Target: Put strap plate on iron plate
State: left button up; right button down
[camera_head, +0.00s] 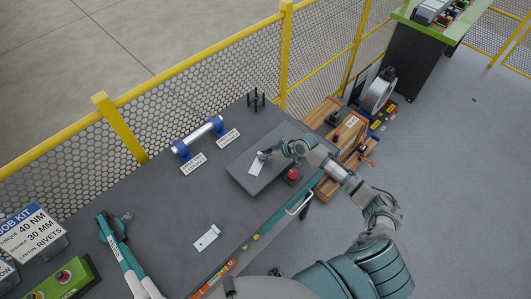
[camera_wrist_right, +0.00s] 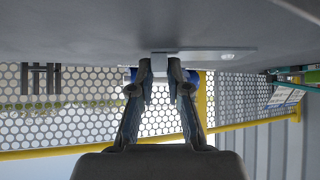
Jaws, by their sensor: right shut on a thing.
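The strap plate (camera_head: 256,168) is a pale metal strip lying at the iron plate's upper face in the head view. The iron plate (camera_head: 262,185) is a dark grey slab on the workbench. My right gripper (camera_head: 265,154) is over the iron plate, shut on the strap plate's end. In the right wrist view my right gripper (camera_wrist_right: 160,70) pinches the strap plate (camera_wrist_right: 210,56), whose free end with a hole reaches right, close along a grey surface. Whether it fully touches is unclear. My left gripper (camera_head: 120,219) is over the bench's left part; its jaw state is unclear.
A second pale metal plate (camera_head: 207,238) lies on the bench (camera_head: 165,215). A metal bar on blue supports (camera_head: 199,139), black pegs (camera_head: 256,99) and a red button (camera_head: 292,175) are nearby. A wooden rack (camera_head: 347,138) adjoins the right end. Yellow mesh fencing runs behind.

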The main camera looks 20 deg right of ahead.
jog(key=shift+f, duration=0.1)
jog(key=c, duration=1.6)
grip_release()
jog(key=o, duration=0.5)
jog(key=shift+a, duration=0.15)
jog(key=shift+c, duration=0.2)
jog(key=shift+a, duration=0.25)
pick_arm(q)
jog(key=shift+f+b, duration=0.65)
pick_arm(e)
jog(key=v, duration=1.2)
jog(key=shift+d, duration=0.15)
